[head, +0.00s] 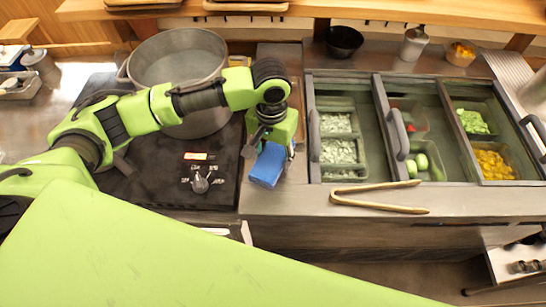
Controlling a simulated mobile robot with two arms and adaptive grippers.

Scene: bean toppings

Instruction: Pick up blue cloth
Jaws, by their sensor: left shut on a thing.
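The blue cloth (267,166) is a small folded block at the counter's front, just right of the stove. My left gripper (268,143) comes down over it from above and is shut on its upper end. The lower part of the cloth shows below the fingers. Whether it touches the counter is hard to tell. My right gripper is not in view.
A large pot (178,62) stands on the dark stove (140,172) behind my left arm. Wooden tongs (378,197) lie on the counter edge in front of the topping bins (340,150). A black bowl (344,40) stands at the back.

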